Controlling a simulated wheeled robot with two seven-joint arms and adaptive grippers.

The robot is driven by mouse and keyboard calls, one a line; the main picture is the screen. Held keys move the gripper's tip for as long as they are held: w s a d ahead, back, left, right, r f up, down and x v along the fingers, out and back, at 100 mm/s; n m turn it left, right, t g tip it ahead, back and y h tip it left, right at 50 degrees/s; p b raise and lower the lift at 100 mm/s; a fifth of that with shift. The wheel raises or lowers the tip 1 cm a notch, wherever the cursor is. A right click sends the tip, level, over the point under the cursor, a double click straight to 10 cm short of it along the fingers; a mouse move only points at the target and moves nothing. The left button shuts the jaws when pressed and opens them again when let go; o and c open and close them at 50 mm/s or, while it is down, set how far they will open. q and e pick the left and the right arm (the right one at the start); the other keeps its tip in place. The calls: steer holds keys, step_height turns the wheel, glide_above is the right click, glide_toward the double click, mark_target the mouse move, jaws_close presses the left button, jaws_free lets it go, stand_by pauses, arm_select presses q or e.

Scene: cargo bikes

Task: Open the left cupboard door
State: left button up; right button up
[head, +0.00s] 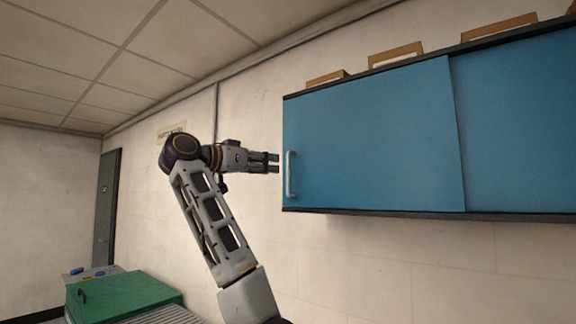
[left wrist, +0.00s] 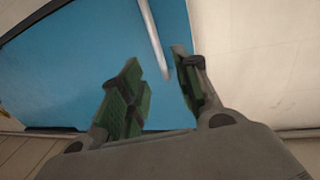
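The left cupboard door (head: 375,140) is a blue panel on a wall cupboard, and it looks closed. Its pale vertical bar handle (head: 290,174) is at the door's left edge. My left gripper (head: 277,162) is just left of the handle, with its fingers pointing right towards it. In the left wrist view the two green-padded fingers (left wrist: 158,82) are apart, and the lower end of the handle (left wrist: 152,35) shows between their tips. I cannot tell whether either finger touches it. The blue door (left wrist: 85,60) fills much of that view. My right gripper is not in view.
A second blue door (head: 520,125) adjoins on the right. Several cardboard boxes (head: 395,54) stand on top of the cupboard. A green case (head: 125,296) sits at the lower left. The pale wall (head: 380,270) below the cupboard is clear.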

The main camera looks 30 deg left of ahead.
mark_target(287, 166)
arm_select(q)
steer(key=p+x, duration=0.1)
steer(key=x, duration=0.5)
steer(key=shift+w+d+p, duration=0.1)
steer(key=shift+w+p, duration=0.2)
steer(key=shift+p, duration=0.05)
steer(key=shift+w+d, duration=0.1)
steer(key=shift+w, duration=0.5)
steer(key=shift+w+d, duration=0.1)
steer(key=shift+w, duration=0.1)
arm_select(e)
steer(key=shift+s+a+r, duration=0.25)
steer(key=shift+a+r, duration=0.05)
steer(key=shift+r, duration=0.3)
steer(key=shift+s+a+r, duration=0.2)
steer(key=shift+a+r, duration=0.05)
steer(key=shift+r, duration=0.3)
arm_select(q)
jaws_close()
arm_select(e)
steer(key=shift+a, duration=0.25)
